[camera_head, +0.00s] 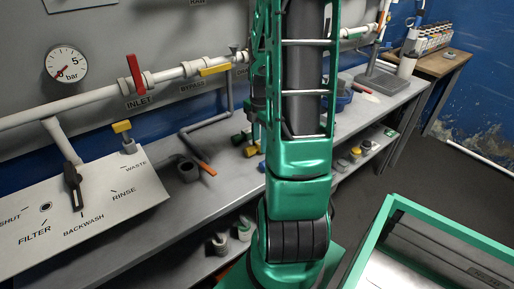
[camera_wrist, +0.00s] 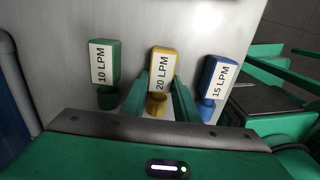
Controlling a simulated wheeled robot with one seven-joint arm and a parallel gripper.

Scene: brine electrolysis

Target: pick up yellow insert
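The yellow insert (camera_wrist: 164,66) is a yellow block labelled "20 LPM" with a round yellow stem below. It stands in the middle of the wrist view on a grey surface. My gripper (camera_wrist: 161,88) has its two green fingers on either side of the insert. The fingers look open, with a narrow gap beside the stem on both sides. Whether a fingertip touches the block is not clear. In the head view my arm hides the gripper.
A green insert (camera_wrist: 104,64) labelled "10 LPM" stands to the left, and a blue insert (camera_wrist: 218,78) labelled "15 LPM" to the right, both close to the fingers. In the head view a grey bench (camera_head: 172,205) carries pipes and fittings. A green-framed case (camera_head: 388,212) is at lower right.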

